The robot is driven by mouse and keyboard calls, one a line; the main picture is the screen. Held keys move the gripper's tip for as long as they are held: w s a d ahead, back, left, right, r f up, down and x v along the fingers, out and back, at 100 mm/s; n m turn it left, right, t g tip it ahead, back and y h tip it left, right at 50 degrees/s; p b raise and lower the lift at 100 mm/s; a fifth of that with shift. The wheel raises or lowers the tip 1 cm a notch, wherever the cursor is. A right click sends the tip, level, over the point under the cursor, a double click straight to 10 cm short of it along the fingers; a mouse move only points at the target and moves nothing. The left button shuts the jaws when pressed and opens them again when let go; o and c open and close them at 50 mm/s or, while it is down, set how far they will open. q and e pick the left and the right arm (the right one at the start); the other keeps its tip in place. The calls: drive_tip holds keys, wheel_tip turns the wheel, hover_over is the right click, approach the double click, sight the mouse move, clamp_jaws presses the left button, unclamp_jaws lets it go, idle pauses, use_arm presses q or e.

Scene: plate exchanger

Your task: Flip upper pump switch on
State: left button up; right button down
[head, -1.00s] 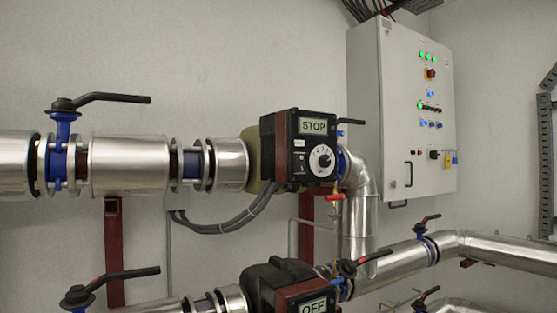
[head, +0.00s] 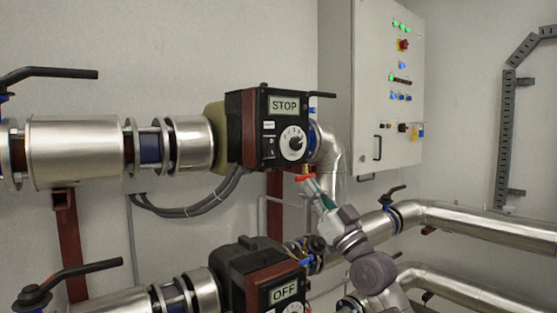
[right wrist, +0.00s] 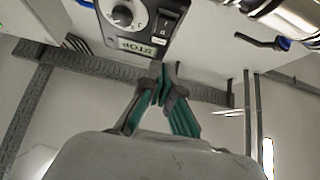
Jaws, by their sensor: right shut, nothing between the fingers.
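The upper pump (head: 245,120) has a black control face with a display reading STOP, a round white dial (head: 292,143) and a small black rocker switch (head: 270,145) left of the dial. In the right wrist view the picture is upside down; the switch (right wrist: 170,20) and the STOP display (right wrist: 136,45) show near the top. My right gripper (head: 313,183) is below and right of the pump face, apart from the switch. In the right wrist view its green-padded fingers (right wrist: 160,72) meet at the tips and hold nothing. My left gripper is not in view.
A lower pump (head: 255,275) reads OFF. A red-handled small valve (head: 305,177) sits close to my right fingertips. Silver pipes (head: 470,225) run right, and a grey control cabinet (head: 350,90) hangs behind. A black valve lever (head: 50,72) juts out at left.

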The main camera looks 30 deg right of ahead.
sight(272, 150)
drive_tip(key=p+x, duration=0.1)
drive_tip(key=x, duration=0.3)
drive_tip(key=w+f+p+x, duration=0.1)
drive_tip(key=x, duration=0.3)
drive_tip(key=p+x, duration=0.1)
drive_tip(key=x, duration=0.3)
drive_tip(key=shift+w+a+f, duration=0.1)
drive_tip(key=shift+f, duration=0.25)
drive_tip(key=shift+w+f, duration=0.1)
drive_tip(key=shift+w, duration=0.5)
